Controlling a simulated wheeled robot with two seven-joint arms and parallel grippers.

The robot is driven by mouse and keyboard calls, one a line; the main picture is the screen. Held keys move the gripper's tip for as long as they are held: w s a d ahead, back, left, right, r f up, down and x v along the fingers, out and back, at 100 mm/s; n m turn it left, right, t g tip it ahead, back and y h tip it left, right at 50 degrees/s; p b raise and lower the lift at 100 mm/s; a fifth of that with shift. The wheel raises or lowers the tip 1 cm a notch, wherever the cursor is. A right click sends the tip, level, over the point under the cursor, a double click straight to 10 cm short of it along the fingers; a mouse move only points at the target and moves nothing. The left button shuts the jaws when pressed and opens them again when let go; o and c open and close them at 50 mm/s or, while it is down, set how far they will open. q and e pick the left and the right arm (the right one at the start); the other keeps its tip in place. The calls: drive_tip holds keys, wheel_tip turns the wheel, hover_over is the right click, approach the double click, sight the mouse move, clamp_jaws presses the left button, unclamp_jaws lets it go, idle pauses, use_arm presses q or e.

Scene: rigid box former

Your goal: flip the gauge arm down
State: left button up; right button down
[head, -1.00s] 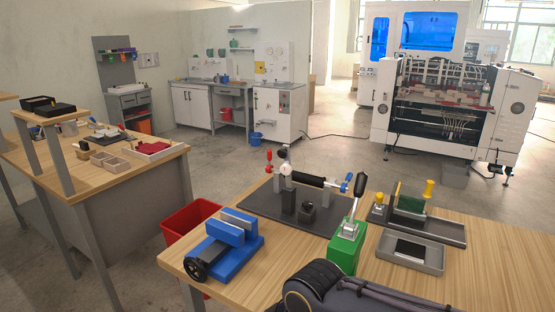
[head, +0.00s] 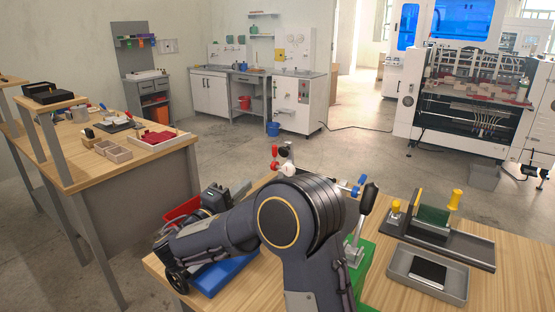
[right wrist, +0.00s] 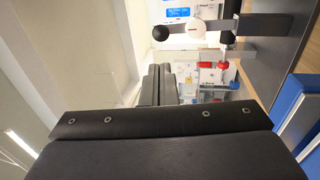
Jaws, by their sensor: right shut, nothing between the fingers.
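The gauge fixture (head: 285,155) shows at the table's far edge in the head view, with red knobs at its left. My right arm hides most of it. In the right wrist view, turned on its side, the gauge arm shows with a black ball (right wrist: 160,33) at its end and a white round part (right wrist: 196,25) beside it. The arm looks upright from the dark plate (right wrist: 246,62). My left gripper is not in view.
The blue vise (head: 228,276) lies under my right arm. A green block with a lever (head: 358,252) stands right of the arm. A grey tray (head: 453,286) and a dark fixture with yellow knobs (head: 475,248) are farther right. A red bin (head: 180,210) is beyond the table's left edge.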

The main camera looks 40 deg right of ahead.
sight(282, 153)
drive_tip(key=shift+d, duration=0.15)
drive_tip(key=p+x, duration=0.4)
drive_tip(key=x, duration=0.8)
drive_tip(key=shift+d+r, duration=0.15)
drive_tip(key=shift+d, duration=0.2)
drive_tip(key=shift+w+d, duration=0.25)
drive_tip(key=shift+d, duration=0.3)
drive_tip(key=shift+r, duration=0.1)
